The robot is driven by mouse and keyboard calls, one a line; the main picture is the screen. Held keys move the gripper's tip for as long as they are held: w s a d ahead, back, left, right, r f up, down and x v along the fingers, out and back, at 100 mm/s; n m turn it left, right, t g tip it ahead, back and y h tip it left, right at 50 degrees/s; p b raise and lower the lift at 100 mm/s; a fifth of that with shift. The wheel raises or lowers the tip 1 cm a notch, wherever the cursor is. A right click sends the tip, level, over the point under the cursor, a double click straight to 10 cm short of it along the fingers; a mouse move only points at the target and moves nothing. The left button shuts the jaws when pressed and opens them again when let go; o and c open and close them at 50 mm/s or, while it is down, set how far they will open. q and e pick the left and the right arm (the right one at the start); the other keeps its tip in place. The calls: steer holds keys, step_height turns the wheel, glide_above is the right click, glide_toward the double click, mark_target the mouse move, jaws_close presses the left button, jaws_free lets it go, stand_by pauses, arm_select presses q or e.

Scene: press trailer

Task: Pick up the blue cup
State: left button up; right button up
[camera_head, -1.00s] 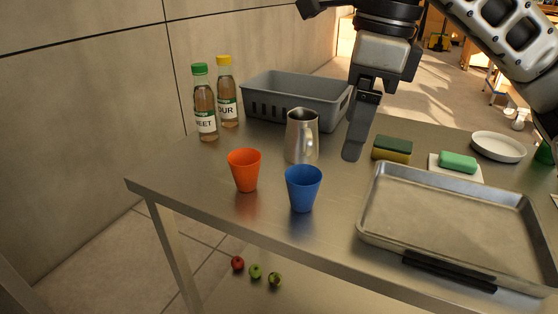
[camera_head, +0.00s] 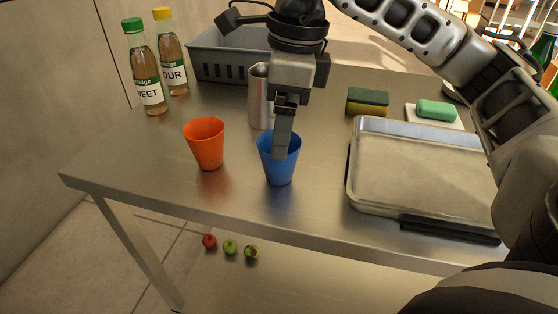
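The blue cup (camera_head: 274,173) stands upright on the metal table, right of the orange cup (camera_head: 205,143). My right gripper (camera_head: 281,155) comes down from above with its fingers pointing down at the blue cup. A grey finger overlaps the cup's rim and upper wall in the picture. The fingers line up edge-on, so I cannot tell how far apart they are or whether they touch the cup. My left gripper is not in view.
A metal pitcher (camera_head: 259,97) stands behind the blue cup, partly hidden by my gripper. A metal tray (camera_head: 418,165) lies to the right. Two bottles (camera_head: 147,75) and a grey basket (camera_head: 215,63) stand at the back left. Bare table lies in front of the cups.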

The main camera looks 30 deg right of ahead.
steer(key=f, duration=0.5)
steer(key=shift+w+a, duration=0.15)
steer(key=shift+a, duration=0.1)
steer(key=c, duration=1)
steer(key=shift+c, duration=0.2)
steer(key=shift+r, duration=0.15)
